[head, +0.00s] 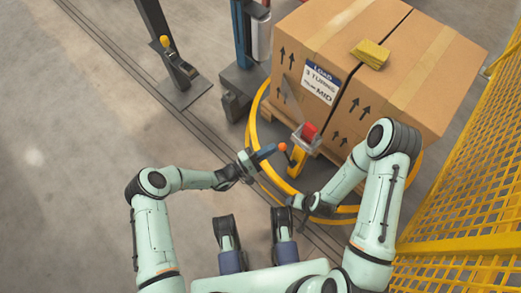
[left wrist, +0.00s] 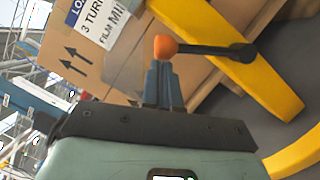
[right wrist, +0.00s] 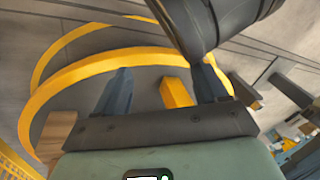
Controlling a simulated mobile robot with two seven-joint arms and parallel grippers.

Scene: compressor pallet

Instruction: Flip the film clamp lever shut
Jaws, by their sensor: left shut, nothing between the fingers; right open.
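The film clamp lever is a dark rod (left wrist: 215,50) with an orange knob (left wrist: 165,46) on its end. The knob also shows in the head view (head: 283,147), beside the yellow clamp post (head: 297,162) with its red block (head: 308,131). My left gripper (head: 272,151) is shut and empty, its blue fingertips (left wrist: 163,68) right at the knob; I cannot tell whether they touch it. My right gripper (right wrist: 163,82) is open and empty, low near the yellow ring. A yellow piece (right wrist: 176,93) shows beyond and between its fingers.
A yellow ring (head: 262,98) runs around the pallet. A large labelled carton (head: 350,60) stands on it, with a yellow pad (head: 371,53) on top. A yellow mesh fence (head: 470,190) is at the right. A post with a knob (head: 170,50) stands at the left. The left floor is clear.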

